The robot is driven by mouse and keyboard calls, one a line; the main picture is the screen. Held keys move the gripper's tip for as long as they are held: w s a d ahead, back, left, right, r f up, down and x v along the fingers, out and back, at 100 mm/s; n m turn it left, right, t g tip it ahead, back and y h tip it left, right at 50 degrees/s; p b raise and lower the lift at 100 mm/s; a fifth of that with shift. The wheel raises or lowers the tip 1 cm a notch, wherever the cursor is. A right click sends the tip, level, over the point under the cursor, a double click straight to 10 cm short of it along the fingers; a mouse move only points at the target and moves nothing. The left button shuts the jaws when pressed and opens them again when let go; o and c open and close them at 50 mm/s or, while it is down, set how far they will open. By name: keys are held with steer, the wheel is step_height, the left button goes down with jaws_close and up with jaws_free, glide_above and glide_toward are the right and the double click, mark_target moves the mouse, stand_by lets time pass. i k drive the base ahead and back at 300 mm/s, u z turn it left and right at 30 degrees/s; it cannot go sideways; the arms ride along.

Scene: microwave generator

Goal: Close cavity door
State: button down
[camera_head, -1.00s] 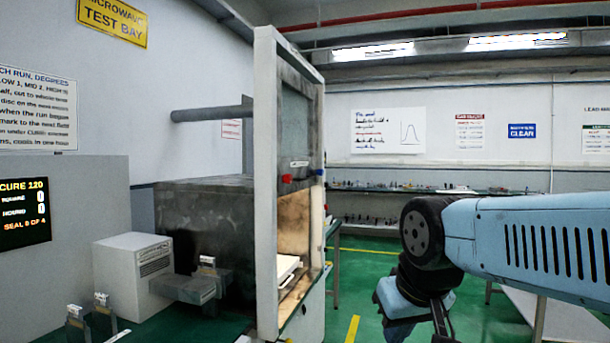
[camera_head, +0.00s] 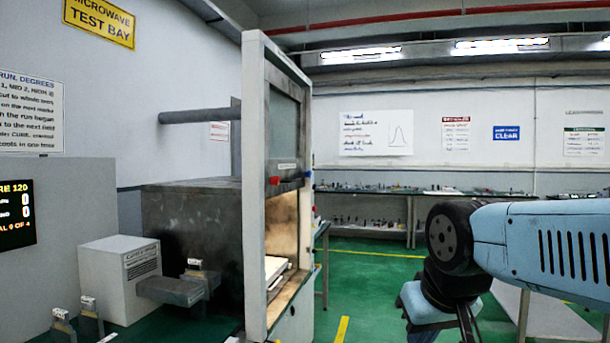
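The test cabinet's cavity (camera_head: 279,230) stands left of centre, inside a tall pale frame (camera_head: 253,190). Its lower front is open, and a lit, tan interior shows with a pale flat piece (camera_head: 274,268) inside. A dark glass panel (camera_head: 284,125), which looks like the cavity door, fills the upper part of the frame above the opening. A small pale label or handle is at its lower edge. My blue arm, with a black joint, reaches in from the right and bends down, apart from the cabinet. My gripper's fingertips cannot be made out; they lie below the frame.
A red knob (camera_head: 273,180) and a blue one (camera_head: 308,173) sit by the opening's top. A white box (camera_head: 118,275) and small fixtures (camera_head: 66,325) are on the left bench. Green floor (camera_head: 370,285) is open right of the cabinet. Benches line the back wall.

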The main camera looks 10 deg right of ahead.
mark_target(290, 170)
steer(key=z, duration=0.35)
steer(key=i, duration=2)
steer(key=u, duration=0.6)
steer(key=k, duration=0.75)
steer(key=u, duration=0.25)
steer(key=i, duration=0.8)
steer(key=z, duration=0.1)
